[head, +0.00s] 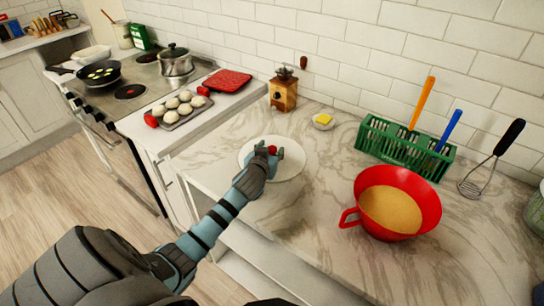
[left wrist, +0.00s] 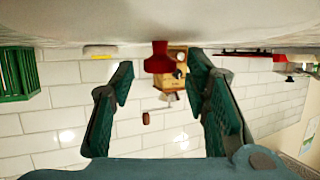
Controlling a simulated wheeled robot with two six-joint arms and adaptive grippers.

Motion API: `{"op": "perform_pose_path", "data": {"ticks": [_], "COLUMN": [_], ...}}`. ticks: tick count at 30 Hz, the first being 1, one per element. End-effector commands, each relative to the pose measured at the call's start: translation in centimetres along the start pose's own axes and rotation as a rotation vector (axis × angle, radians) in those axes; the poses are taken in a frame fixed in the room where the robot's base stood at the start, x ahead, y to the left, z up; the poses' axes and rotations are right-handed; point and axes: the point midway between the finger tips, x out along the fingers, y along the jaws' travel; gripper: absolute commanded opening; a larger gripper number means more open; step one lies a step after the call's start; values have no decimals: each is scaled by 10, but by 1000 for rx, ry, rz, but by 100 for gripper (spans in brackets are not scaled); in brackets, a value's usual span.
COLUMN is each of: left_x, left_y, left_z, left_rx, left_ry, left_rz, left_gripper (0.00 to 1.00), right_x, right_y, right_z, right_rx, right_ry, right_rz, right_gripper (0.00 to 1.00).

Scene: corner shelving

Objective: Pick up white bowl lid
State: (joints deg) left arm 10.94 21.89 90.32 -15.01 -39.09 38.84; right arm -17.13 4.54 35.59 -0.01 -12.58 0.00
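The white bowl lid (head: 292,163) lies on the marble counter, a round white disc with a red knob (head: 272,150) in the middle. My left gripper (head: 267,153) is at the knob, above the near left part of the lid. In the left wrist view, which is upside down, the lid's white surface (left wrist: 150,22) spans the top and the red knob (left wrist: 160,62) hangs from it. The two dark green fingers (left wrist: 161,72) are spread wide, one on each side of the knob, with gaps to it. My right gripper is not in view.
A red bowl (head: 398,203) with tan contents stands right of the lid. Behind are a wooden grinder (head: 283,92), a small yellow-topped dish (head: 323,121) and a green crate (head: 405,146) holding utensils. Counter around the lid is clear.

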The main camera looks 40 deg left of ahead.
Motion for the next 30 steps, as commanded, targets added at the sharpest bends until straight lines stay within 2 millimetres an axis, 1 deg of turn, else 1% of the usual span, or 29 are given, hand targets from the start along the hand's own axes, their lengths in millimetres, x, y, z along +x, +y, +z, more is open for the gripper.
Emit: {"op": "perform_pose_path", "data": {"ticks": [1, 6, 7, 14, 17, 19, 20, 23, 26, 30], "left_x": [0, 0, 0, -1, -2, -5, -7, -15, -27, -47], "left_y": [0, 0, 0, 0, 0, 0, 0, 0, 0, 0], "left_z": [0, 0, 0, 0, -6, -14, -19, -43, -77, -129], "left_rx": [0, 0, 0, 0, 0, 0, -1, -1, 0, -1], "left_ry": [0, 0, 0, 0, 1, 3, 2, 5, 8, 8], "left_rz": [0, 0, 0, 0, -1, -1, -1, 0, 0, 1], "left_gripper": [30, 3, 0, 0, 0, 0, 0, 0, 0, 0], "right_x": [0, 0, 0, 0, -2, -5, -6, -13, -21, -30], "right_y": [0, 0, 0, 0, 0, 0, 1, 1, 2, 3], "right_z": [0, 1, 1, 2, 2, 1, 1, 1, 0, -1], "right_rx": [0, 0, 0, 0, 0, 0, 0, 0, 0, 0], "right_ry": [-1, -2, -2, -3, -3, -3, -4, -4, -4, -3], "right_rz": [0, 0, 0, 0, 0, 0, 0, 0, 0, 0], "right_gripper": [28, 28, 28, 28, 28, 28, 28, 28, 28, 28]}}
